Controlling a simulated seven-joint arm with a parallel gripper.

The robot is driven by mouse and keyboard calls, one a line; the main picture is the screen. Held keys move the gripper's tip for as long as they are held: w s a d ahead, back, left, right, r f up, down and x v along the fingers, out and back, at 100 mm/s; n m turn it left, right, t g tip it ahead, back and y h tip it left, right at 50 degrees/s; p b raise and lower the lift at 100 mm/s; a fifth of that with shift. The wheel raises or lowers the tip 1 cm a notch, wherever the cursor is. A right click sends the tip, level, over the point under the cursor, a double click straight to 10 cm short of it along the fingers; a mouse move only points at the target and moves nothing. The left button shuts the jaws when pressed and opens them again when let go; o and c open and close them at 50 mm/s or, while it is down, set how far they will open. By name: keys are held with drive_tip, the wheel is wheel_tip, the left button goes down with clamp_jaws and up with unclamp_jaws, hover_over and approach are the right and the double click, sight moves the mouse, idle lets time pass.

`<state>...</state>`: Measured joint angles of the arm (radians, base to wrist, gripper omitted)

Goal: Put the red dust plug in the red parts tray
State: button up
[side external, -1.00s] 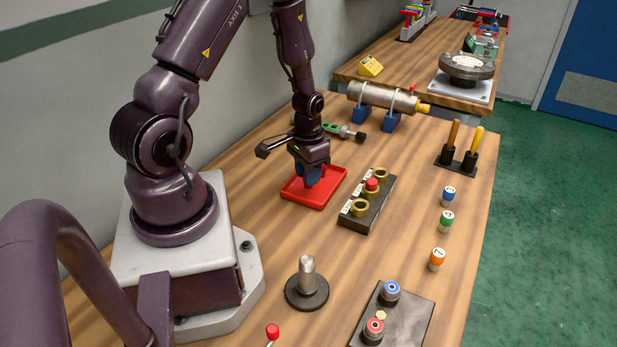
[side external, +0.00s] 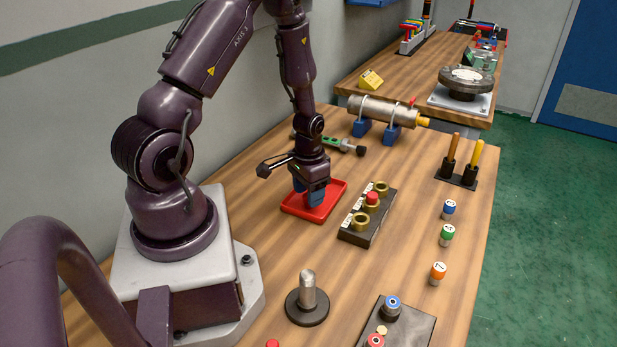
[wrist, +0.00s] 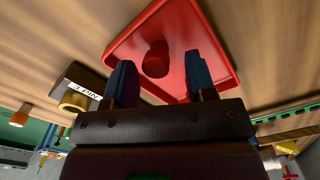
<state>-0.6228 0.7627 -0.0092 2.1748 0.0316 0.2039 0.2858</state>
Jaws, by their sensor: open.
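A red plug (wrist: 155,58) stands in the red parts tray (wrist: 222,40), inside the rim, in the wrist view. My gripper (wrist: 160,82) is open, with its two blue fingers apart on either side of the plug in that view; I cannot tell whether either finger touches it. In the side external view my gripper (side external: 309,195) points down low over the tray (side external: 335,195), and its fingers hide the plug there. Another red plug (side external: 372,197) sits in the middle brass socket of the black block.
The black block (side external: 358,236) with labelled brass sockets stands close right of the tray. A grey post (side external: 308,290) on a round base is nearer the camera. A clamped metal cylinder (side external: 382,108) lies behind. Labelled caps (side external: 438,272) stand along the right edge.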

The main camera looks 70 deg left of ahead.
wheel_tip(320, 180, up, 12)
drive_tip(key=d+r+m+t+y, duration=0.1)
drive_tip(key=d+r+m+t, duration=0.15)
drive_tip(key=d+r, duration=0.9)
drive_tip(key=s+d+r+t+h, duration=0.1)
drive_tip(key=s+d+r+t, duration=0.2)
drive_tip(key=s+d+r, duration=0.3)
wheel_tip(320, 180, up, 3)
drive_tip(key=shift+d+f+m, duration=0.15)
drive_tip(key=shift+d+m, duration=0.15)
drive_tip(key=shift+m, duration=0.15)
